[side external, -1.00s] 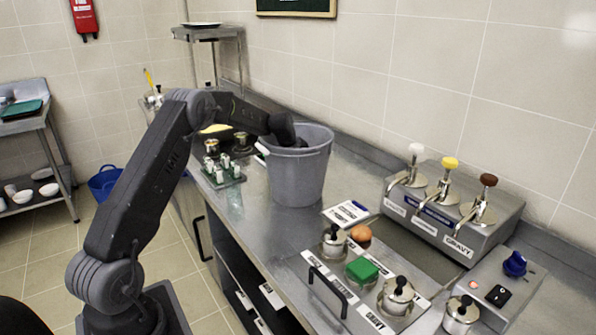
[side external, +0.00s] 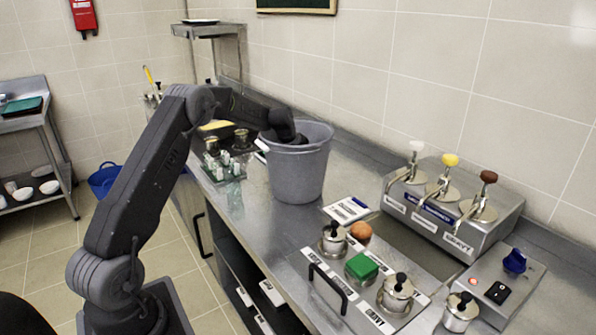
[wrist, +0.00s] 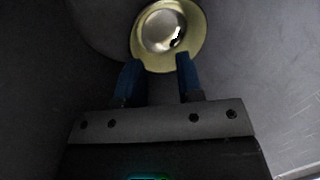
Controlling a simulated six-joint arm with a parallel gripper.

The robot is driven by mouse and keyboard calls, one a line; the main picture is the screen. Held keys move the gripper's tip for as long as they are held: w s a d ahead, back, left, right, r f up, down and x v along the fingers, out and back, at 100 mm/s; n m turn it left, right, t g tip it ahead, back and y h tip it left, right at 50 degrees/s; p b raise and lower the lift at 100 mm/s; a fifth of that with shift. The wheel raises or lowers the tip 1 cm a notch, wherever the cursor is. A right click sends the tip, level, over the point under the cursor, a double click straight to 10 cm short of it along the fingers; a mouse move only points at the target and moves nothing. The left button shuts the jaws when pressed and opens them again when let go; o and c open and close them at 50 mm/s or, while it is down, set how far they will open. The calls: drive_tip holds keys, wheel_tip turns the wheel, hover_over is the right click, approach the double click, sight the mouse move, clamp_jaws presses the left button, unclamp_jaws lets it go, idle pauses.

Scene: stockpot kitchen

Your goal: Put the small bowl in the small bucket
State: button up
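The small bucket (side external: 298,172) is a grey pail standing upright on the steel counter. My gripper reaches over its left rim from above, and its fingers are hidden inside in the side view. In the wrist view, the bucket's grey wall (wrist: 250,60) surrounds my gripper (wrist: 158,72). The two blue fingers are spread apart with a gap between them. The small bowl (wrist: 146,59), with a pale yellow rim and shiny inside, shows just beyond the fingertips, inside the bucket. The right fingertip overlaps its rim in the picture; I cannot tell whether they touch.
A rack of small jars (side external: 222,168) stands left of the bucket, with metal pots (side external: 241,139) behind it. Lidded pots (side external: 396,292), a green block (side external: 361,267) and a pump dispenser (side external: 450,215) are to the right. A blue tub (side external: 103,180) is on the floor.

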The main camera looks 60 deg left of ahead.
drive_tip(key=v, duration=1.2)
